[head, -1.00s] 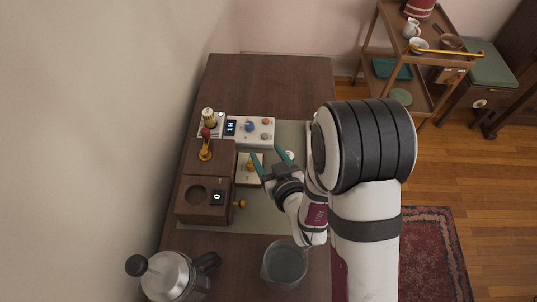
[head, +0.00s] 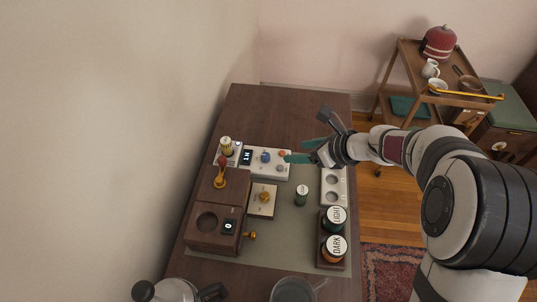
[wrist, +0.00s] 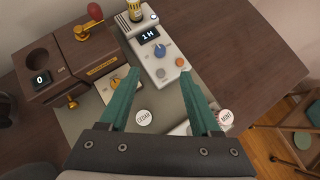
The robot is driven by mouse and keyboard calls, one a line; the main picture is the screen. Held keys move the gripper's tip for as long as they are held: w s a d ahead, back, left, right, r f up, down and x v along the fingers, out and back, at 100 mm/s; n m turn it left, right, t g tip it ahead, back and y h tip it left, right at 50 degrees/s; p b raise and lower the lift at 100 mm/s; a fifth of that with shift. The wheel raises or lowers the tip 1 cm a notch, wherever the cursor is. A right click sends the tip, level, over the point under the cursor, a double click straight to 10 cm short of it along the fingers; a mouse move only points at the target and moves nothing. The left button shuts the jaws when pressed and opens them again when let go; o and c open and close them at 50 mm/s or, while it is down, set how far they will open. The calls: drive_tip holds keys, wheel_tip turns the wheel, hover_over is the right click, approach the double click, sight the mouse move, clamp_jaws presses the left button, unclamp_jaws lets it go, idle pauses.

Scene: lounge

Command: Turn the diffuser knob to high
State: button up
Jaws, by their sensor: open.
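The diffuser appears to be the white device (head: 254,170) at the back of the mat. It has a lit display (wrist: 149,35), a blue knob (head: 265,156), an orange button (wrist: 180,62) and a grey button (wrist: 160,74). The display looks like "HI" or "IH", depending on reading direction. A striped gold-and-white bottle (head: 227,146) stands at its left end. My gripper (head: 294,150) is open and empty, at the device's right end. In the wrist view the blue knob (wrist: 160,50) lies beyond the gap between the fingertips. The knob's pointer is too small to read.
A wooden box (head: 211,240) with a red-knobbed lever and a small cream box (head: 262,197) with a brass knob stand in front. The table's back is clear.

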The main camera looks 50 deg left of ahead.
sight(266, 155)
drive_tip(key=x, duration=1.5)
drive_tip(key=shift+w+a+f, duration=0.1)
drive_tip(key=shift+f, duration=0.25)
clamp_jaws()
